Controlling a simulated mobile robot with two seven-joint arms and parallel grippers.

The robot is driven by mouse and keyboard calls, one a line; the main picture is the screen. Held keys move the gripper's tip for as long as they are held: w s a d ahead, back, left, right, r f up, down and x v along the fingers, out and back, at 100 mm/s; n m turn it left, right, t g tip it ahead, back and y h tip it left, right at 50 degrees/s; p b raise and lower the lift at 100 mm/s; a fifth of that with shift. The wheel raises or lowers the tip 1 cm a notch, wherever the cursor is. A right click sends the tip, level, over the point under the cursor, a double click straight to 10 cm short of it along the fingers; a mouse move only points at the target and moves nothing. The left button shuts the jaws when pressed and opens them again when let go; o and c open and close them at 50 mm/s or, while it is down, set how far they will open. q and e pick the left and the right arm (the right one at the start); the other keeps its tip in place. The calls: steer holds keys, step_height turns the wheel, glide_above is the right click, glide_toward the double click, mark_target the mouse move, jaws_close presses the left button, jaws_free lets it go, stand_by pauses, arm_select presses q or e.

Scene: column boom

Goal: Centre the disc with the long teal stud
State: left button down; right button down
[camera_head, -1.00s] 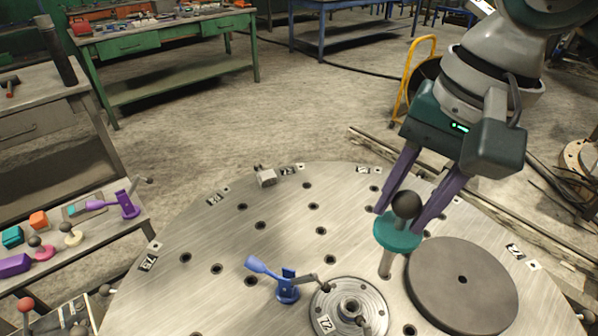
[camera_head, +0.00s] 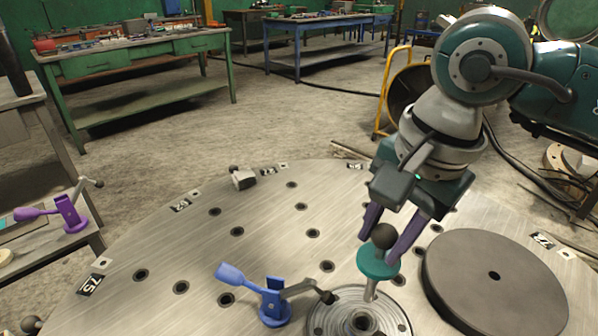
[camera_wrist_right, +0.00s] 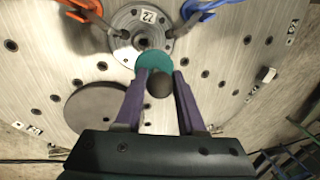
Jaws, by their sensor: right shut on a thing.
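The teal stud (camera_head: 379,262) has a dark ball on top, a teal collar and a long pale shank pointing down. My right gripper (camera_head: 384,232) is shut on it near the ball and holds it upright above the right part of the hub (camera_head: 318,317). The disc (camera_head: 525,290) is dark grey with a small central hole and lies flat to the right of the hub. In the right wrist view the teal collar (camera_wrist_right: 155,62) hides part of the hub (camera_wrist_right: 124,20), and the disc (camera_wrist_right: 82,108) lies at left. My left gripper is not in view.
A blue clamp (camera_head: 272,300) stands left of the hub with its arm reaching toward it. An orange clamp (camera_wrist_right: 88,8) shows across the hub in the wrist view. A small grey block (camera_head: 243,180) sits at the round table's far edge. The perforated plate between is clear.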

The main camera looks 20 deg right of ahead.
mark_target(378, 257)
step_height(378, 257, down, 4)
steer(key=shift+b, duration=1.25)
steer(key=shift+r, duration=0.15)
steer(key=shift+f+b, duration=0.45)
steer(key=shift+f, duration=0.15)
steer(key=shift+b, duration=0.3)
steer(key=shift+f+b, duration=0.45)
steer(key=shift+f+b, duration=0.65)
steer(key=shift+f, duration=0.05)
steer(key=shift+f+b, duration=0.35)
